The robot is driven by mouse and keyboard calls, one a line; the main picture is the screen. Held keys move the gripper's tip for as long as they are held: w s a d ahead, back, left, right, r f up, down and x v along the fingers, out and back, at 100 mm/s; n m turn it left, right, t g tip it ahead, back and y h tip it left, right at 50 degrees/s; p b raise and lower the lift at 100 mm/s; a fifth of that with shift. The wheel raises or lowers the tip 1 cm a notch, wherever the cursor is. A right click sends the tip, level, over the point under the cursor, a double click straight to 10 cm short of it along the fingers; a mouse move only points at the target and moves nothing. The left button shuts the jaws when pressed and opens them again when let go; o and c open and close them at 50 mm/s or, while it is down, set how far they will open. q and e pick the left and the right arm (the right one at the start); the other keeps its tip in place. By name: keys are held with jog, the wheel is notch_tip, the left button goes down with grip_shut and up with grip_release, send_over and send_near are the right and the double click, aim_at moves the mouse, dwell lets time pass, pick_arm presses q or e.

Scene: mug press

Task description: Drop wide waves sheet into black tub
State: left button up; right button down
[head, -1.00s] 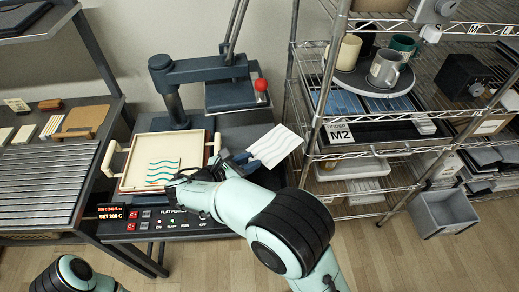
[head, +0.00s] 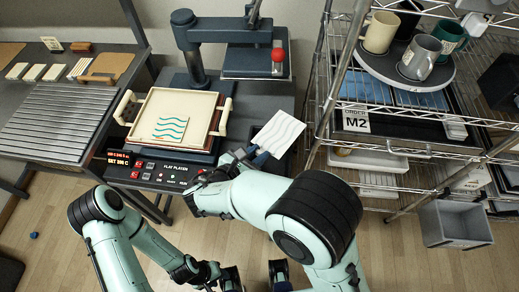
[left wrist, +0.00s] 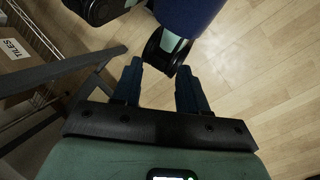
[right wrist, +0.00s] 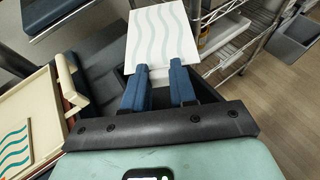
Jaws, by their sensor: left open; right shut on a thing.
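A white sheet with wide grey-green waves (head: 277,133) is held at its lower left edge by my right gripper (head: 258,157), beside the press. The right wrist view shows the sheet (right wrist: 161,38) beyond the fingertips (right wrist: 159,72). My left gripper (head: 254,276) is open and empty low over the floor; its spread fingers (left wrist: 157,75) show in the left wrist view.
The flat press holds a cream tray (head: 150,105) with a teal-waved tile (head: 172,128); its red-knobbed head (head: 255,62) is swung aside. A wire shelf (head: 345,60) with mugs stands right of the sheet. A slatted bench (head: 60,115) is at left. Floor is open in front.

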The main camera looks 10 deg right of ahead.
notch_tip(320, 180, down, 6)
jog(key=b, duration=0.5)
jog(key=shift+r, duration=0.2)
jog(key=c, duration=0.8)
grip_release()
jog(key=p+v, duration=0.1)
jog(key=v, duration=1.2)
jog(key=shift+s+a+r+p, duration=0.1)
jog(key=shift+a+p, duration=0.05)
jog(key=shift+p, duration=0.15)
